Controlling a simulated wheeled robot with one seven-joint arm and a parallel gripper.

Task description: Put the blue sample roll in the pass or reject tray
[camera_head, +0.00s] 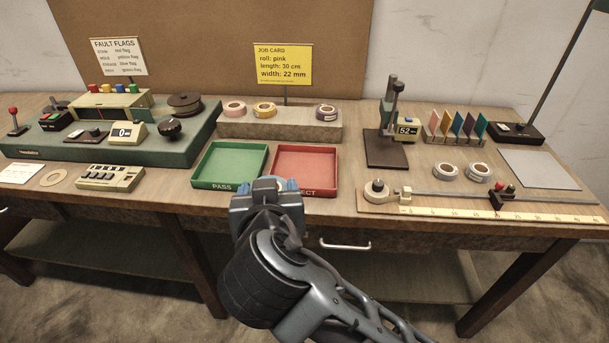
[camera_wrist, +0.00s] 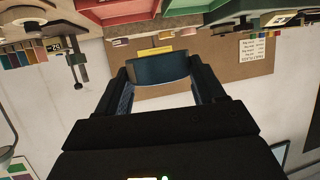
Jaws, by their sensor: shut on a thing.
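My gripper (camera_head: 271,188) is in front of and between the two trays, near the table's front edge. It is shut on the blue sample roll, which shows clearly between the two fingers in the wrist view (camera_wrist: 160,70). In the head view only slivers of blue (camera_head: 291,185) show past the gripper. The green PASS tray (camera_head: 230,163) is at left and looks empty. The red REJECT tray (camera_head: 306,165) is beside it at right. Its front left corner and part of its label are hidden behind my gripper; the rest looks empty.
Behind the trays a grey stand (camera_head: 285,129) holds a pink, a yellow and a purple roll. Two pale rolls (camera_head: 446,172) lie at right, near a ruler rail (camera_head: 470,210). A dark measuring stand (camera_head: 388,150) stands right of the trays. A green machine (camera_head: 130,145) is at left.

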